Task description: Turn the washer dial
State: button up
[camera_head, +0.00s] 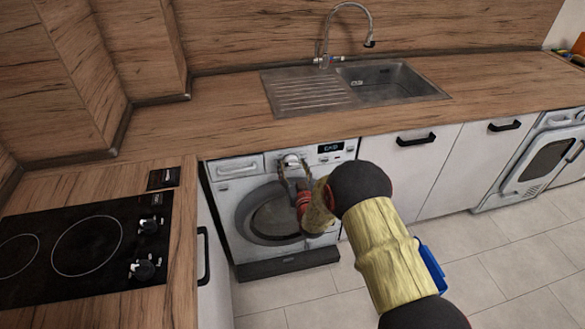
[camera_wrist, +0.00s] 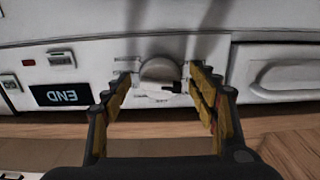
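The washer (camera_head: 262,250) is a white front-loader under the wooden worktop. Its round pale dial (camera_head: 291,160) sits at the top middle of the front panel. In the wrist view, which is upside down, the dial (camera_wrist: 160,73) shows between my two fingertips. My gripper (camera_head: 294,168) is open in front of the panel, with one finger on each side of the dial. In the wrist view the gripper (camera_wrist: 160,80) has a gap on both sides of the dial; whether a finger touches it, I cannot tell. A small dark mark shows beside the dial.
The washer's display (camera_wrist: 55,93) reads END, upside down, with small buttons nearby. The detergent drawer (camera_head: 237,167) is shut. A black hob (camera_head: 85,250) lies at the left. The worktop edge is just above the panel. White cupboards (camera_head: 410,170) stand to the right.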

jog(key=shift+c, duration=1.2)
jog(key=c, duration=0.9)
jog(key=shift+m, duration=0.3)
jog(key=m, duration=1.1)
jog(key=shift+s+a+m, duration=0.1)
jog(key=shift+m, duration=1.9)
